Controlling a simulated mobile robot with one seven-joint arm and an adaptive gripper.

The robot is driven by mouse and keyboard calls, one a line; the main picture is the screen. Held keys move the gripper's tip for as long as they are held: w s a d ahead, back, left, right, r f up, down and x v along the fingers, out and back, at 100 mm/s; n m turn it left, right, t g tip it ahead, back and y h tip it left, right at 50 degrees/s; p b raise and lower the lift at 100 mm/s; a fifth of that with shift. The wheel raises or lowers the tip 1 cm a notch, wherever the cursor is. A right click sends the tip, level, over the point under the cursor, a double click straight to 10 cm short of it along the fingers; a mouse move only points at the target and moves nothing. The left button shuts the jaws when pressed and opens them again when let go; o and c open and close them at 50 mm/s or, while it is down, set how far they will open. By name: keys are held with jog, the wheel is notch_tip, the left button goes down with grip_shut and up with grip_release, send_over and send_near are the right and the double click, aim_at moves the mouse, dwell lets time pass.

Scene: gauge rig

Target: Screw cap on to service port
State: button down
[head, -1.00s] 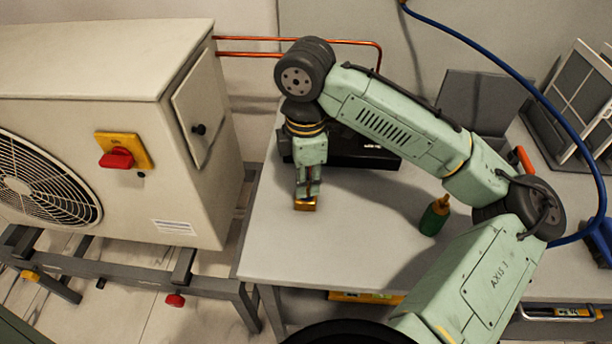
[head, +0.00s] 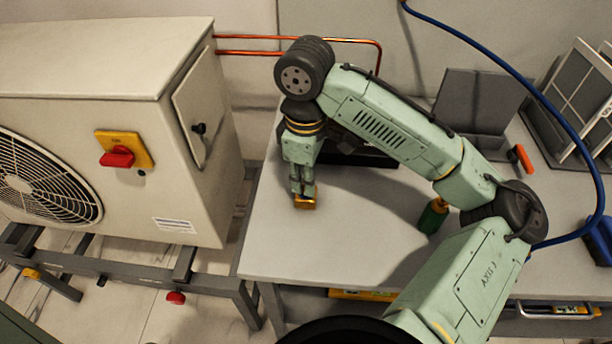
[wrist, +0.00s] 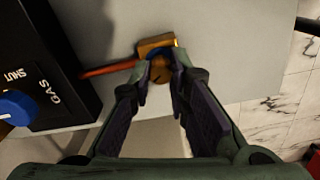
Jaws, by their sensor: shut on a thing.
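The brass service port block (head: 305,204) sits on the grey bench top near its left end, just below my gripper (head: 303,192). In the wrist view the block (wrist: 157,43) shows beyond my fingertips, with a copper pipe (wrist: 108,69) running left from it. My gripper (wrist: 163,70) points down and is shut on a small round brass cap (wrist: 160,75). A bit of blue shows between the cap and the block. The cap is right against or very near the port; the fingers hide how far it is seated. In the head view the fingers hide the cap.
A black box with a blue knob (wrist: 15,106) and "GAS" lettering stands left in the wrist view. A green bottle (head: 433,215) stands right on the bench (head: 345,250). The outdoor unit (head: 110,130) is at left, an orange-handled tool (head: 521,158) far right.

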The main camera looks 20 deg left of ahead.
jog(key=m, duration=0.3)
jog(key=shift+m, duration=0.4)
jog(key=shift+m, duration=1.1)
jog(key=m, duration=0.3)
jog(key=shift+m, duration=1.4)
jog(key=c, duration=1.7)
grip_release()
jog(key=shift+o, duration=0.3)
jog(key=o, duration=0.5)
